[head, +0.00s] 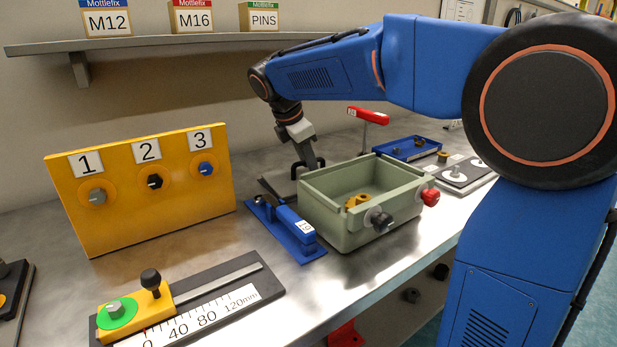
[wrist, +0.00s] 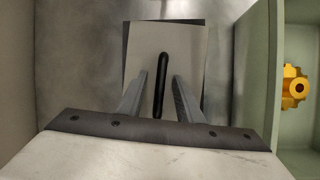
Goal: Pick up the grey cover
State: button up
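The grey cover (head: 273,184) lies flat on the bench behind the green box, partly hidden by it. In the wrist view the cover (wrist: 190,48) is a pale grey plate with a long black bar handle (wrist: 163,80) on top. My gripper (head: 308,162) points down over the cover. In the wrist view my gripper (wrist: 160,76) is open, with one finger on each side of the handle. Gaps show between the handle and both fingers. The exact height of the fingertips against the handle is hard to tell.
The green open box (head: 345,225) stands close beside the cover, with a yellow knob part (wrist: 294,86) inside. A blue clamp-like block (head: 287,228), a yellow numbered panel (head: 145,190), a red-topped post (head: 367,116) and a blue tray (head: 408,149) stand around. A shelf (head: 170,42) is above.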

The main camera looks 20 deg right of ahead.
grip_shut()
jog(key=shift+r, duration=0.1)
